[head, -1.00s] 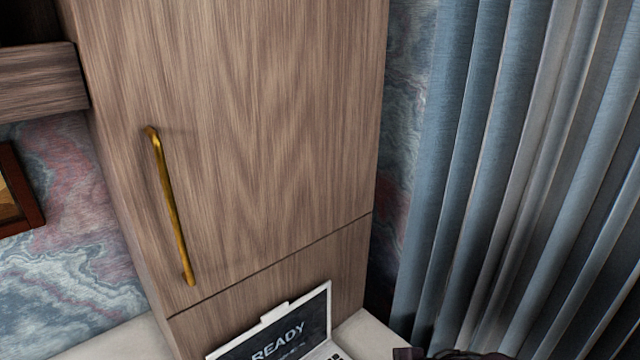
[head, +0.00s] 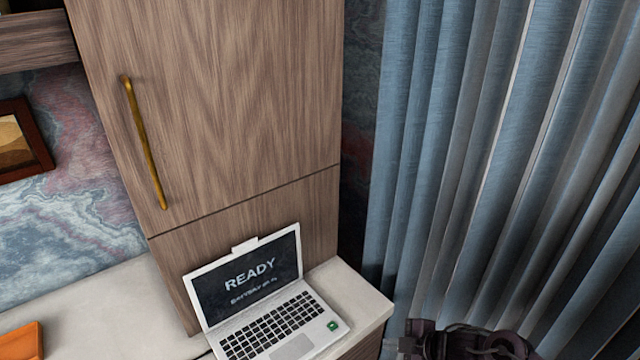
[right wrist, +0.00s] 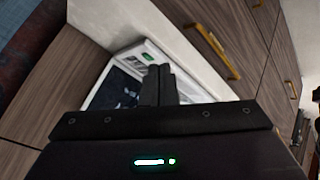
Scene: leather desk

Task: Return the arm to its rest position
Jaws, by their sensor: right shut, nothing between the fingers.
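My right gripper (head: 408,344) shows at the bottom edge of the head view, to the right of the laptop and in front of the curtain, with my dark arm beside it. In the right wrist view its two dark fingers (right wrist: 158,85) are together, with nothing between them. They overlap the picture of the open laptop (right wrist: 118,92), but I see no grip on it. In the head view the white laptop (head: 275,318) stands open on the pale desk top, its screen reading READY. My left gripper is in neither current view.
A tall wooden cabinet (head: 215,110) with a shut door and brass handle (head: 146,145) rises behind the laptop. Blue curtains (head: 470,150) hang at the right. An orange item (head: 22,343) lies at the left on the desk top (head: 95,300). Brass-handled drawers (right wrist: 225,45) show in the wrist view.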

